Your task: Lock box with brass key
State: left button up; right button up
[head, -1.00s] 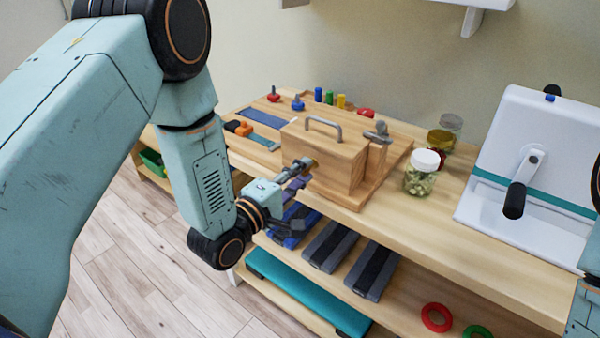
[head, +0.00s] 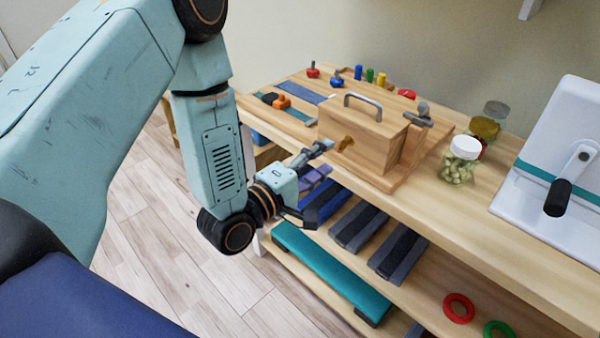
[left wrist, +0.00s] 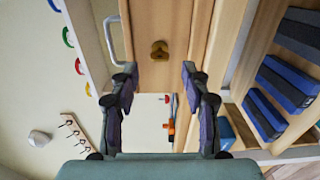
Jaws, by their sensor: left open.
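A wooden box (head: 362,135) with a grey handle on top stands on a wooden board on the bench. A brass key (head: 346,142) sticks out of the box's front face; in the left wrist view the brass key (left wrist: 159,50) shows ahead, between the lines of the two fingers. My left gripper (head: 318,184) is in front of the box at its lower left. It is open and empty, its fingers spread apart, with a small gap between the upper fingertip and the key. In the left wrist view the gripper (left wrist: 158,88) has nothing between its fingers. My right gripper is not in view.
A jar with a white lid (head: 460,160) stands right of the box, and a white device with a crank (head: 545,165) is farther right. Coloured pegs (head: 370,75) stand behind. Dark blocks (head: 358,228) and a teal step (head: 330,272) lie on lower shelves.

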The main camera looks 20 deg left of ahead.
pick_arm(q)
jog(key=v, duration=0.7)
jog(key=shift+s, duration=0.25)
jog(key=shift+a, duration=0.1)
jog(key=s+f+m+g+y, duration=0.2)
jog(key=s+f+m+g, duration=0.15)
jog(key=f, duration=0.45)
jog(key=s+f+m+g+y, duration=0.1)
jog(key=s+f+m+g, duration=0.2)
jog(key=f+m+g, duration=0.3)
jog(key=s+a+f+m+g+y, duration=0.1)
jog(key=s+f+m+g, duration=0.1)
jog(key=s+f, duration=0.3)
jog(key=s+a+f+m+g+y, duration=0.1)
jog(key=s+f+g, duration=0.4)
jog(key=s, duration=0.9)
jog(key=shift+s+f+m+y, duration=0.25)
jog(key=shift+f+m+y, duration=0.05)
jog(key=shift+m+y, duration=0.35)
